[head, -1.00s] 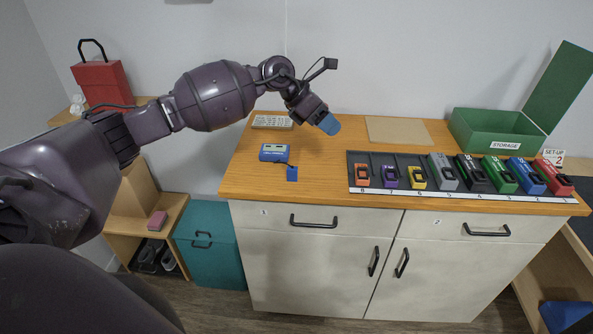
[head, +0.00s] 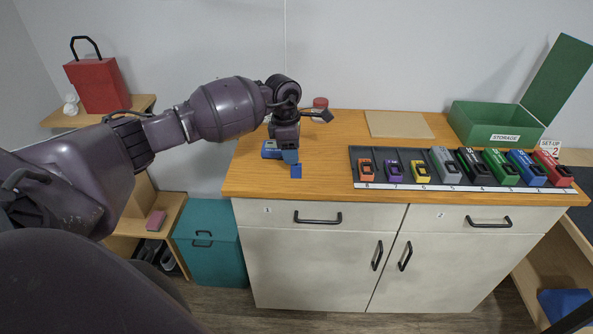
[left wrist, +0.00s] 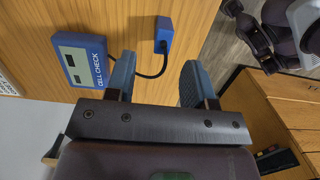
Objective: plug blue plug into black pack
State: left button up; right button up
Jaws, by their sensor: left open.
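The blue plug (head: 296,171) lies on the wooden worktop, joined by a black cable to the blue CELL CHECK box (head: 271,150). The left wrist view also shows the plug (left wrist: 164,30) and the box (left wrist: 82,60). My left gripper (head: 290,156) points down just behind the plug and partly covers the box. Its blue-tipped fingers are apart and empty in the left wrist view (left wrist: 160,75), with the plug beyond them and the cable between plug and box. The black pack (head: 473,164) stands in the dark rack among coloured packs. My right gripper is out of view.
The numbered rack (head: 400,165) holds several packs on the right of the worktop. A green STORAGE box (head: 490,137) stands open behind it. The worktop between plug and rack is clear.

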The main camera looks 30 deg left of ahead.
aim_at(296, 176)
pick_arm(q)
jog(key=shift+w+d+f, duration=0.1)
jog(key=shift+d+f, duration=0.1)
jog(key=shift+f, duration=0.8)
jog(key=shift+w+d+f, duration=0.1)
jog(key=shift+d+f, duration=0.1)
jog(key=shift+f, duration=0.75)
jog(key=shift+d+f, duration=0.2)
jog(key=shift+f, duration=0.8)
grip_shut()
